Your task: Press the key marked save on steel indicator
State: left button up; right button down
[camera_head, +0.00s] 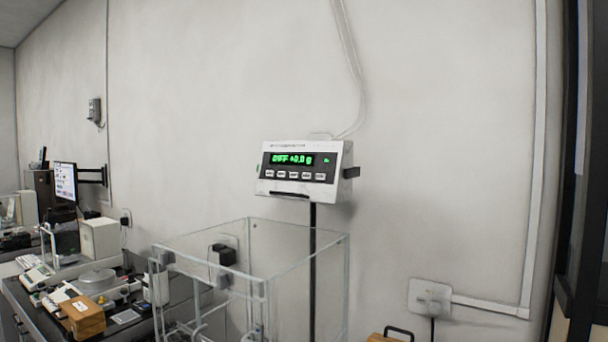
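The steel indicator (304,168) is a light grey box on a dark post (313,270) in front of the wall. Its green display (293,159) seems to read "DIFF +0.0 g". A row of several small pale keys (294,175) runs below the display. The key labels are too small to read, so I cannot tell which one is marked save. Neither of my grippers shows in the head view.
A clear-walled enclosure (205,262) stands below and left of the indicator. At the left, a dark bench (140,327) carries balances and a wooden block (82,316). A wall socket (430,298) is at the lower right. The space before the indicator's face looks clear.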

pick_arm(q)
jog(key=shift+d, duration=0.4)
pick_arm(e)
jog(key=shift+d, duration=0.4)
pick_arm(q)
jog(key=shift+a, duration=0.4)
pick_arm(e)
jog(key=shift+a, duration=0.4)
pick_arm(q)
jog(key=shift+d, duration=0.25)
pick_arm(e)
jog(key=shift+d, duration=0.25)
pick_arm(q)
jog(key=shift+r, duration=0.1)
